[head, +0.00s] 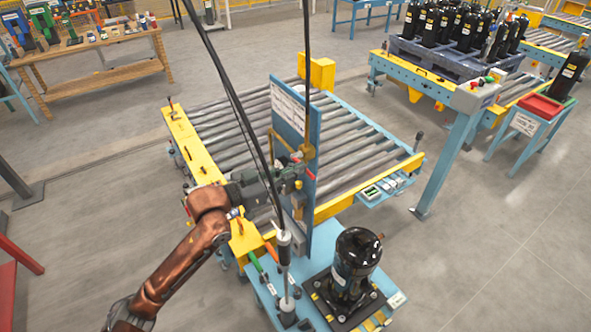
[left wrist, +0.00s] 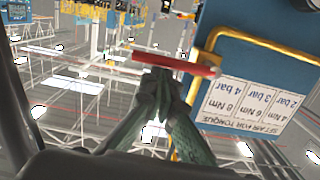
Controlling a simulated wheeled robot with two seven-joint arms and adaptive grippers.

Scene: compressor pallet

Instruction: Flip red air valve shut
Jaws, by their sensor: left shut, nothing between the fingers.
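The red valve handle (left wrist: 175,63) shows in the left wrist view as a bar lying across, beside a blue panel (left wrist: 240,62) with a brass-yellow pipe (left wrist: 262,40). My left gripper (head: 297,172) is at the valve. In the left wrist view its green fingers (left wrist: 158,80) are closed together with nothing between them, tips right at the handle's left half. I cannot tell whether they touch it. My right gripper is in neither view.
A black compressor (head: 355,262) stands on a blue station in front of the panel. Hanging cables and a tool (head: 285,255) are close to my left arm. A roller conveyor (head: 220,125) lies behind. Open floor is to the right.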

